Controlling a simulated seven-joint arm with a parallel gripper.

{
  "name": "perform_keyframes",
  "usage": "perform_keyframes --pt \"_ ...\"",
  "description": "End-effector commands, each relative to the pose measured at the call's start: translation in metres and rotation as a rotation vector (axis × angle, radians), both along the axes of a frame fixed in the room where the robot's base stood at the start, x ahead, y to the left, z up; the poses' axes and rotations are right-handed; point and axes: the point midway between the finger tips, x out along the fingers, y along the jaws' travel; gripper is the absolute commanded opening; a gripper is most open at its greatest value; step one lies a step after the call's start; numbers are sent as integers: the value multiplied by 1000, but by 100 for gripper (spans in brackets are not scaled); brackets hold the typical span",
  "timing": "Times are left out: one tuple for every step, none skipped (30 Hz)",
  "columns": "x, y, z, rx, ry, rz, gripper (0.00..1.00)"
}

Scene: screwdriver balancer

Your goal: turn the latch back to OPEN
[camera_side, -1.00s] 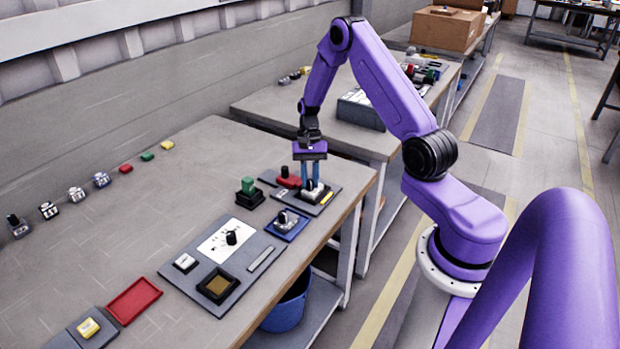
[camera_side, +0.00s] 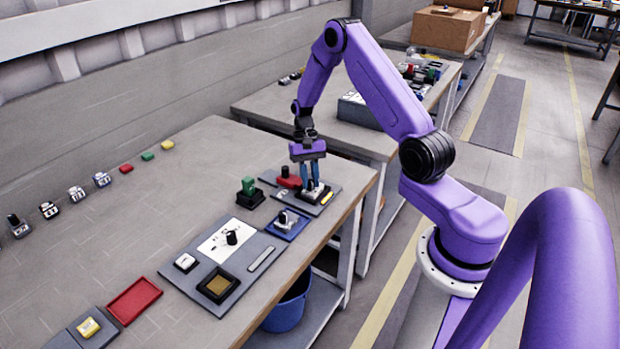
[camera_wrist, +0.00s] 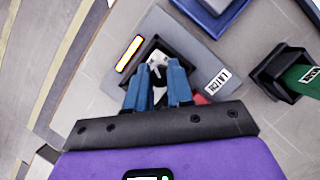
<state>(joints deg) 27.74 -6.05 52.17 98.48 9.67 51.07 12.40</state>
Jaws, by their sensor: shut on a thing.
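The latch (camera_wrist: 157,60) is a pale knob in a dark square housing, on a grey plate (camera_wrist: 200,47) at the right end of the bench. The plate also shows in the side view (camera_side: 330,188). My gripper (camera_wrist: 158,82) points down with its blue fingers shut on the latch. In the side view my gripper (camera_side: 312,187) stands right over the housing. The fingers hide much of the knob, so I cannot read its exact angle. A yellow strip (camera_wrist: 130,53) and a white label (camera_wrist: 217,81) lie on the plate; the label is too small to read surely.
A red block (camera_side: 288,177) sits close beside the housing. A green block on a black base (camera_side: 249,192) and a blue tray (camera_side: 287,224) with a knob stand to the left. The bench edge is close on the right.

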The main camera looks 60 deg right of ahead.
Motion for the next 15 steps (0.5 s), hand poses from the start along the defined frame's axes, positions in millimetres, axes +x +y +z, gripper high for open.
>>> perform_keyframes --pt "0 0 0 -1 -1 10 0" --pt "0 0 0 -1 -1 16 0" --pt "0 0 0 -1 -1 23 0" --pt "0 0 0 0 -1 27 0" --pt "0 0 0 -1 -1 31 0" --pt "0 0 0 -1 -1 37 0" --pt "0 0 0 -1 -1 41 0" --pt "0 0 0 0 -1 45 0" --pt "1 0 0 -1 -2 51 0" --pt "1 0 0 -1 -2 55 0" --pt "1 0 0 -1 -2 59 0" --pt "1 0 0 0 -2 66 0" --pt "1 0 0 -1 -2 70 0" --pt "1 0 0 -1 -2 74 0" --pt "1 0 0 -1 -2 82 0"
